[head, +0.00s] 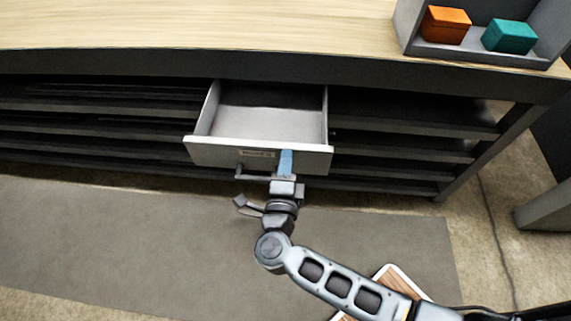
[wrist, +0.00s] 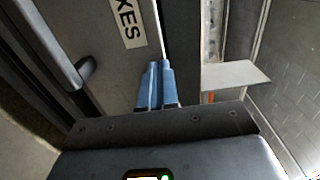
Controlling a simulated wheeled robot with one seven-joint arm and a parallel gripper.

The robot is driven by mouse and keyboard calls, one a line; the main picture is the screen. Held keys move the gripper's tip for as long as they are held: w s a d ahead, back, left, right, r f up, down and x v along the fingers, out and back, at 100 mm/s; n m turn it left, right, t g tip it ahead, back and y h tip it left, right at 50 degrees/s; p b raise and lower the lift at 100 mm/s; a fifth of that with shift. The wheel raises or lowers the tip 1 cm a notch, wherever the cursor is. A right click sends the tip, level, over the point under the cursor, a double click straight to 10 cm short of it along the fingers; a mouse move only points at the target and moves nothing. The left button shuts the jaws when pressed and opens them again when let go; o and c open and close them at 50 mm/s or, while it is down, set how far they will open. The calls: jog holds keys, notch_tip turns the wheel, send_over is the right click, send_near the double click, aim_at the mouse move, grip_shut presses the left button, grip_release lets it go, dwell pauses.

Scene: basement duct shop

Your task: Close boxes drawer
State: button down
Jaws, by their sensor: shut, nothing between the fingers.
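The boxes drawer (head: 258,154) stands pulled out from under the workbench in the head view, and the part of its inside that shows looks empty. Its front carries a label, which reads "XES" in the wrist view (wrist: 128,22), and a dark bar handle (wrist: 70,60) beside the label. My gripper (head: 286,160) is shut and empty, with its blue fingers at the drawer front, right of the label and handle. In the wrist view the shut fingers (wrist: 156,84) point at the drawer front near its edge. I cannot tell whether they touch it.
The wooden workbench top (head: 200,24) runs above the drawer, with dark shelves (head: 400,130) below. A grey open holder (head: 408,22) on top holds an orange box (head: 446,25) and a teal box (head: 509,37). A grey mat (head: 120,235) covers the floor in front.

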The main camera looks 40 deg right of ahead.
jog(key=b+x, duration=0.1)
jog(key=x, duration=1.7)
jog(key=shift+w+d+f+b, duration=0.1)
jog(key=shift+w+d+b, duration=0.05)
jog(key=shift+b, duration=0.25)
